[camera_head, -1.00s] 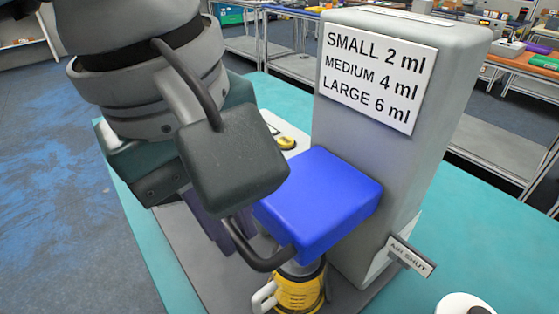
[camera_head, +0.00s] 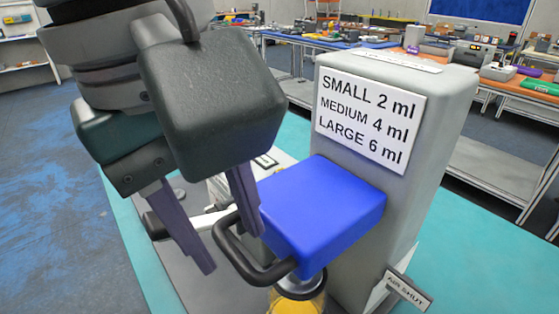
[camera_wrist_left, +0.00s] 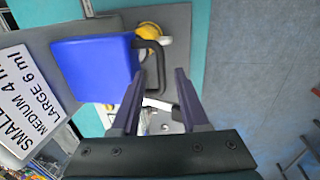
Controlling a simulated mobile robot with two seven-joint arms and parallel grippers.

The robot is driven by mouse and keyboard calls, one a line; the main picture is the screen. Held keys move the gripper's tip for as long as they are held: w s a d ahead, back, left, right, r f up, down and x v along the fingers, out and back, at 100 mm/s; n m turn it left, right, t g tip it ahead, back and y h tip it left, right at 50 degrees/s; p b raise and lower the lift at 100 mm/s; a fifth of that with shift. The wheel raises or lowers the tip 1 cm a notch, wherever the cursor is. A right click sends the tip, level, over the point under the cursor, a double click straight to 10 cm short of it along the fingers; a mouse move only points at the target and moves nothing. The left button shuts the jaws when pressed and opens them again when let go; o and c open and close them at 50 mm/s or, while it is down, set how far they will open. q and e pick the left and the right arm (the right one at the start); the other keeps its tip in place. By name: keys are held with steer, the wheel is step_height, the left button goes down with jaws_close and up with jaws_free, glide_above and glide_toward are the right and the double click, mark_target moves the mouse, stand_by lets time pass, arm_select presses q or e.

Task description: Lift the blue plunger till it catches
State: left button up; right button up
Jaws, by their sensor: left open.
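The blue plunger (camera_head: 320,208) is a blue block on the front of a grey column, with a dark loop handle (camera_head: 240,262) at its near left. The wrist view also shows the blue block (camera_wrist_left: 95,68) and the dark handle (camera_wrist_left: 153,46). My left gripper (camera_head: 231,250) is open at the handle. In the wrist view, part of the handle lies between the spread fingers (camera_wrist_left: 157,77); I cannot tell whether they touch it. My right gripper is not in view.
The grey column (camera_head: 440,110) carries a volume sign (camera_head: 370,118). An "AIR SHUT" tag (camera_head: 408,290) sticks out low at right. A yellow part (camera_head: 298,302) stands below the block. The teal tabletop (camera_head: 470,265) is clear at right.

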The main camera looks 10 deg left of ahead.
arm_select(q)
step_height(320, 180, up, 10)
steer(key=s+a+b, duration=0.1)
steer(key=shift+s+b, duration=0.2)
steer(key=shift+b, duration=0.2)
steer(key=shift+f, duration=0.1)
